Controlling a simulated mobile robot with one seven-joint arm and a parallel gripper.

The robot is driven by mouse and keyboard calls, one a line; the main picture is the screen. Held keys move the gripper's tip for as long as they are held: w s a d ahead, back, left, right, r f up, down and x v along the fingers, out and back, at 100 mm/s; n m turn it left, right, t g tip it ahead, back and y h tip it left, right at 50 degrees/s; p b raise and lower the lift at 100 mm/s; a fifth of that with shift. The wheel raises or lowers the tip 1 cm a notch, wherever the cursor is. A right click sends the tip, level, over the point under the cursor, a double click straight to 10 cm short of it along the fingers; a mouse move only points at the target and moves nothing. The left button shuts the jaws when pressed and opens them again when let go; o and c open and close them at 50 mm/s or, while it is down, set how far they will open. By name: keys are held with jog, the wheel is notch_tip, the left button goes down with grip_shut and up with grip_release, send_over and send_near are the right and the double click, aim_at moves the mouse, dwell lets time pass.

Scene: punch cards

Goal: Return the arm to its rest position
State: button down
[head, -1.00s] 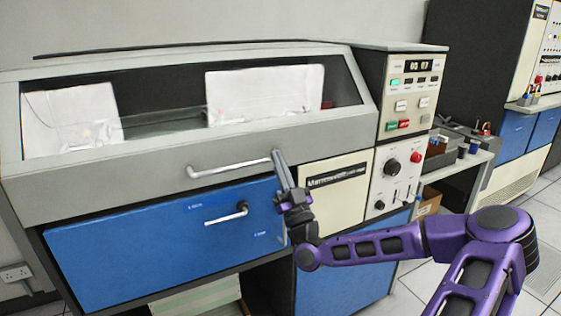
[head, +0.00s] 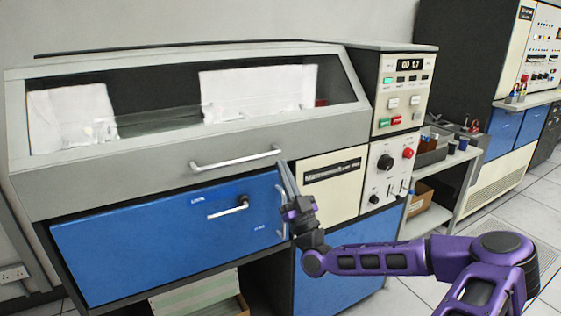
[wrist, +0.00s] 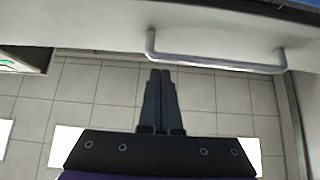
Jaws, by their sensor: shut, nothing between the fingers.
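My purple arm (head: 390,258) reaches in from the right across the front of the grey and blue machine (head: 100,185). My gripper (head: 282,165) points up, just below the right end of the silver lid handle (head: 237,158). In the wrist view my gripper (wrist: 160,74) is shut, its two dark fingers together with nothing between them. The lid handle (wrist: 217,64) lies beyond and to the right of the fingertips there, apart from them in that picture.
The blue drawer (head: 150,240) with its own handle (head: 228,208) is left of my gripper. A control panel (head: 395,165) stands to the right. A side shelf (head: 440,175) holds boxes. Tiled floor (head: 410,290) shows at the lower right.

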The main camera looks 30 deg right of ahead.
notch_tip(320, 180, down, 5)
jog(key=s+d+r+g+h+p, duration=0.1)
jog(key=d+r, duration=0.3)
jog(key=r, duration=0.4)
jog(key=s+d+r+p, duration=0.15)
jog(key=d+r, duration=0.25)
jog(key=r, duration=0.4)
jog(key=s+a+r+n+g+y+p, duration=0.1)
jog(key=s+a+r+g, duration=0.1)
jog(key=s+r, duration=0.35)
jog(key=s+a+r+g+y, duration=0.1)
jog(key=s+a+r+y, duration=0.15)
jog(key=r, duration=0.65)
jog(key=s+a+f+n+g+p, duration=0.1)
jog(key=s+a+g, duration=0.25)
jog(key=a, duration=0.35)
jog(key=s+a+f+g+p, duration=0.1)
jog(key=s+a+g, duration=0.25)
jog(key=a, duration=0.25)
jog(key=s+a+f+m+g+h, duration=0.1)
jog(key=s+a+f+g, duration=0.3)
jog(key=f, duration=0.3)
jog(key=s+a+f+g+h+p, duration=0.1)
jog(key=s+a+f+g, duration=0.3)
jog(key=f, duration=0.4)
jog(key=shift+s+a+m+g, duration=0.35)
jog(key=shift+a+g, duration=0.55)
jog(key=shift+a, duration=0.35)
